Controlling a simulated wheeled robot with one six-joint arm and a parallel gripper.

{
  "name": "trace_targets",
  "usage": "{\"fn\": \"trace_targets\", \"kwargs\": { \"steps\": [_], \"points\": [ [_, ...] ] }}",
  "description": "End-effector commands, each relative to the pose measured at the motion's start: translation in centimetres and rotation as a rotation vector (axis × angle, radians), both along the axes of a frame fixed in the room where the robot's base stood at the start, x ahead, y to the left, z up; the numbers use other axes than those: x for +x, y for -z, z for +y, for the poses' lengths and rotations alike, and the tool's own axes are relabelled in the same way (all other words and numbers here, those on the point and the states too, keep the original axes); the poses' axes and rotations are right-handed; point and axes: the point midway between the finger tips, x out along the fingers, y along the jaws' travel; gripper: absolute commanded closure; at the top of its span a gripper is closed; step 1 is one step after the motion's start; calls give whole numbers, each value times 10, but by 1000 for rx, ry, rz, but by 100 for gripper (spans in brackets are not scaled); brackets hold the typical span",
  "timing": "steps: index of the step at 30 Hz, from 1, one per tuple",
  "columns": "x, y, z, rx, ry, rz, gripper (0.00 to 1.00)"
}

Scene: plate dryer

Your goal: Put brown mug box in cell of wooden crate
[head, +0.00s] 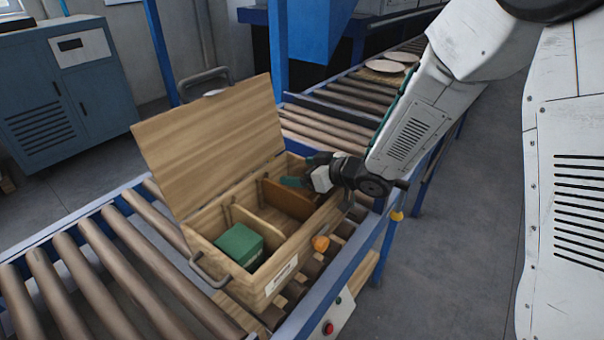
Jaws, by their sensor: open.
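The open wooden crate (203,225) stands on the roller conveyor, its lid (215,140) raised on the far side. Dividers split it into cells. A reddish-brown surface (287,200), seemingly the brown mug box, shows inside the right-end cell; its other sides are hidden by the crate and my gripper. A green box (240,245) sits in the left-end cell. The middle of the crate shows bare wood. My gripper (298,180) is open, over the right end of the crate, just above the reddish-brown surface. I cannot tell whether they touch.
The roller conveyor (95,245) runs on both sides of the crate. Pale plates (392,58) lie farther along it. A blue post (277,50) stands behind. A red button (328,328) is at the front.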

Motion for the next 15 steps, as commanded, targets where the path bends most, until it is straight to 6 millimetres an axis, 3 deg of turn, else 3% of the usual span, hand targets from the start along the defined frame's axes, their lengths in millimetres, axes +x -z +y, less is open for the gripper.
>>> {"fn": "trace_targets", "kwargs": {
  "steps": [15],
  "points": [
    [-57,-43,-74,0,1,-5,11]
  ]
}}
